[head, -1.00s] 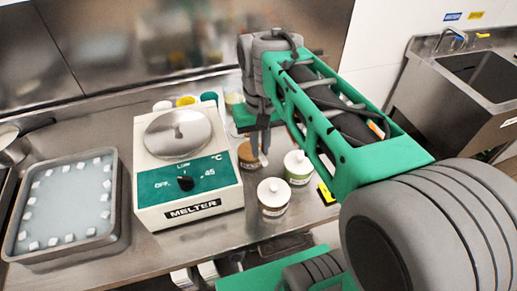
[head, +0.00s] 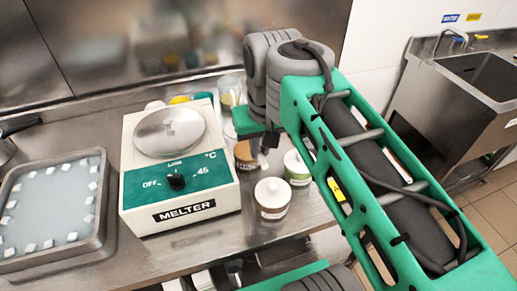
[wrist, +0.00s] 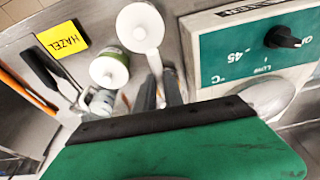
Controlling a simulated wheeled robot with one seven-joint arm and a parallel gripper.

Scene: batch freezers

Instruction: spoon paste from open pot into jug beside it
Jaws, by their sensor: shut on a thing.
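My gripper (head: 264,142) points down at the bench right of the melter, and its fingers also show in the wrist view (wrist: 160,92). It is shut on the spoon, whose pale handle (wrist: 154,62) shows between the fingers. A brown pot (head: 245,157) stands just below and left of the fingers in the head view. Its mouth is mostly hidden, so I cannot tell whether the spoon's bowl is inside. A clear jug-like vessel (head: 231,87) stands behind, partly covered by my wrist. I cannot see any paste on the spoon.
The melter (head: 178,160) stands close left of my gripper. A white-lidded pot (head: 272,200) and a green-labelled lidded pot (head: 297,169) stand in front and right. A tray of white cubes (head: 105,215) lies left. A yellow HAZEL tag (wrist: 62,40) lies near dark-handled tools (wrist: 45,70).

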